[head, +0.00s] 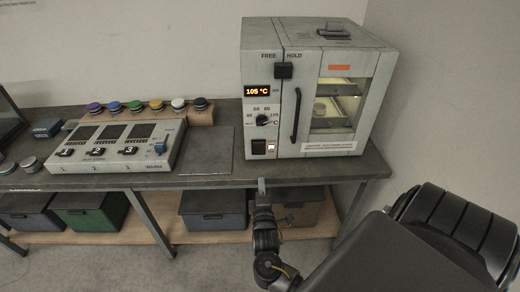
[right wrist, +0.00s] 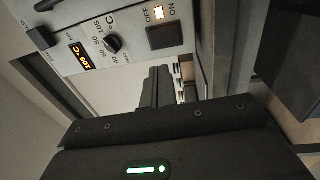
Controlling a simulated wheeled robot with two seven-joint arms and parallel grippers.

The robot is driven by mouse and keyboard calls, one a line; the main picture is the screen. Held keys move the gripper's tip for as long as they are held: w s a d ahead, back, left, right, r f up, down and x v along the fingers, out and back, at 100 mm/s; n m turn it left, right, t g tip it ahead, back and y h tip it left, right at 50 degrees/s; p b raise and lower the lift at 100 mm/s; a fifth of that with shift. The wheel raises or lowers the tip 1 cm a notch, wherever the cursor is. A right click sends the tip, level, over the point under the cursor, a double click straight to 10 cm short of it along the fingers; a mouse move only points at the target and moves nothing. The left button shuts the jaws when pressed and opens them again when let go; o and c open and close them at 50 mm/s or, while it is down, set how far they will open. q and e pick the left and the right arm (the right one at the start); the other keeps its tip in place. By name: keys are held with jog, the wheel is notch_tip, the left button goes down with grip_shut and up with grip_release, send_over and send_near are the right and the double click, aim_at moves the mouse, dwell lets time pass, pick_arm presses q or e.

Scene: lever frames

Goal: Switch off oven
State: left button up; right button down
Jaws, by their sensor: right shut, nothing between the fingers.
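The oven (head: 340,75) is a pale grey box with a glass door at the back right of the bench. Its display (head: 257,91) reads 105 °C, and a black dial (head: 262,120) sits below it. At the bottom of the panel is a black switch (head: 258,147) beside a lit window (head: 271,147). In the right wrist view the black switch (right wrist: 165,36) sits by OFF and ON marks, with the lamp (right wrist: 158,12) glowing. My right gripper (head: 262,186) is shut and empty, below the switch, in front of the bench edge and apart from the oven. My left gripper is out of view.
A black slider block (head: 284,71) sits by the FREE and HOLD marks, with a door handle (head: 296,115) beside it. A control box with several levers (head: 110,152) and a row of coloured knobs (head: 135,107) stand left. Bins (head: 212,210) fill the lower shelf.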

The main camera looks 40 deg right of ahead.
jog(key=shift+r, duration=0.35)
jog(key=shift+d, duration=0.1)
jog(key=p, duration=0.2)
send_near(259, 147)
jog(key=x, duration=0.7)
jog(key=shift+s+r, duration=0.1)
